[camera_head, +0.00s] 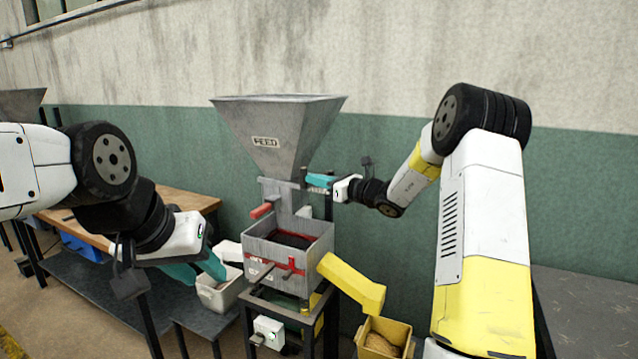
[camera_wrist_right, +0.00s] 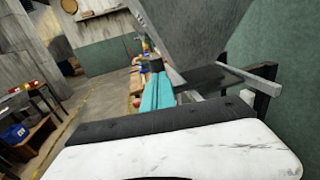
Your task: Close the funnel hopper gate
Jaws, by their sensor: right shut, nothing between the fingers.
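The grey funnel hopper (camera_head: 272,138) with a FEED label stands above a box-like machine. Its narrow neck and a flat metal plate (camera_head: 288,196) are below the cone. In the wrist view the cone (camera_wrist_right: 195,35) fills the top, with a dark flat plate (camera_wrist_right: 205,78) beneath it. My right gripper (camera_head: 312,181) is shut and empty, its teal fingers beside the right side of the neck. Its fingers (camera_wrist_right: 157,90) lie together left of the plate; I cannot tell whether they touch it. My left gripper (camera_head: 206,270) has its teal fingers apart near a pale bin (camera_head: 222,296).
A red handle (camera_head: 261,211) sticks out left of the neck. The open grey box (camera_head: 288,262) has red parts. A yellow chute (camera_head: 352,284) slopes down to a yellow bin (camera_head: 398,332). A wooden bench (camera_head: 185,198) stands at left, and a dark table (camera_head: 585,305) at right.

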